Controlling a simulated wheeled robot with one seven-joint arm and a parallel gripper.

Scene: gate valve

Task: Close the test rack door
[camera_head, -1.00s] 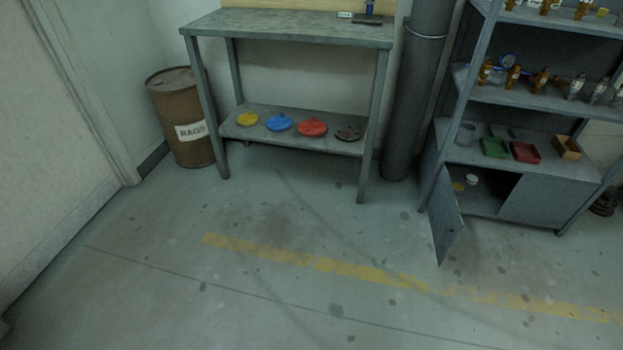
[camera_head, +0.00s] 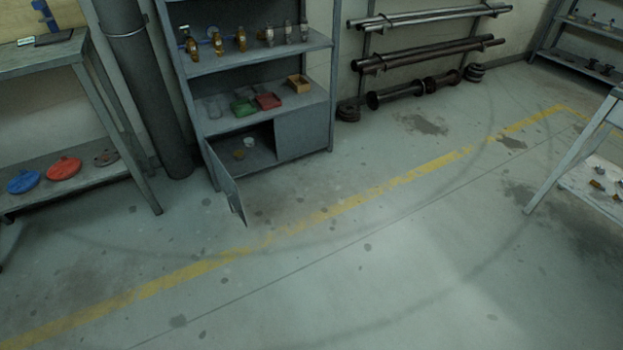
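The test rack (camera_head: 260,62) is a grey metal shelf unit at the upper left of centre in the head view. Its bottom cabinet has two doors. The left door (camera_head: 226,184) stands wide open, swung out toward me over the floor. The right door (camera_head: 302,130) is shut. My gripper is not in view.
A grey workbench (camera_head: 75,125) with coloured handwheels and a dark vertical pipe (camera_head: 150,90) stand left of the rack. Pipes (camera_head: 430,52) lie on a wall rack at the right. Another table (camera_head: 590,150) stands at the right edge. The floor (camera_head: 330,250) before the door is clear.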

